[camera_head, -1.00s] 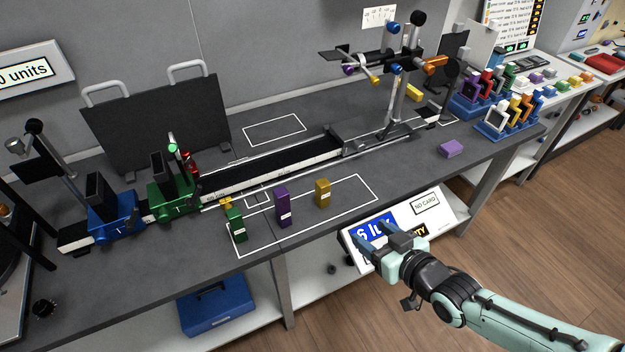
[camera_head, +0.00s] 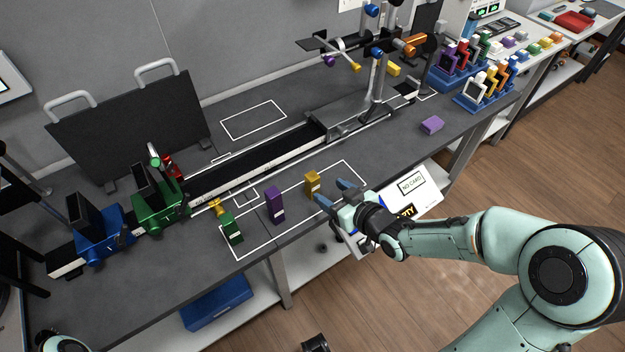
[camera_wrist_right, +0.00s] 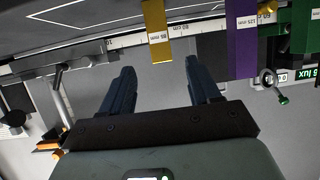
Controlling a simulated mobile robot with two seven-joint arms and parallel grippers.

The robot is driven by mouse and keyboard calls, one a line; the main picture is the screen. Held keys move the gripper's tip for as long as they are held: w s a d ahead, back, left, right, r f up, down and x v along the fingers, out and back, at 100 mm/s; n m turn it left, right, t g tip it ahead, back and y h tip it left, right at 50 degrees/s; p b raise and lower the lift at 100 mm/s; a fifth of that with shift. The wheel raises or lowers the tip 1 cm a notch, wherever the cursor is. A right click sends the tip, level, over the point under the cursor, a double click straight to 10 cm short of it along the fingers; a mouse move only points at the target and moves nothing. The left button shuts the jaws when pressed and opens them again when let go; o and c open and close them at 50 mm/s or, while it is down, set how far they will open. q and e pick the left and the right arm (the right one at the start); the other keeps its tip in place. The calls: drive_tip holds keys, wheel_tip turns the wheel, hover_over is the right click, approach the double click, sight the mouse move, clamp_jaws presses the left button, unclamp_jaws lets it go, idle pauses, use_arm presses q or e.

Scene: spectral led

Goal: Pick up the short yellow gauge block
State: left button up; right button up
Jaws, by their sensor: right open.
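The short yellow gauge block (camera_head: 312,184) stands upright on the bench inside a white outlined area. In the right wrist view the yellow block (camera_wrist_right: 155,28) appears upside down with its label, beyond and roughly between my fingertips. My right gripper (camera_head: 333,193) is open and empty, just to the right of the block at the bench's front edge. In the wrist view both fingers (camera_wrist_right: 160,72) are spread apart and point at the block. My left gripper is not in view.
A taller purple block (camera_head: 275,204) and a green block (camera_head: 231,229) stand left of the yellow one. A rail (camera_head: 260,165) with carriages runs behind them. A tilted display panel (camera_head: 412,190) lies by the front edge. A purple piece (camera_head: 432,125) lies farther right.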

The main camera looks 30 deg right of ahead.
sight(316, 183)
drive_tip(key=x, duration=0.9)
drive_tip(key=shift+s+a, duration=0.1)
clamp_jaws()
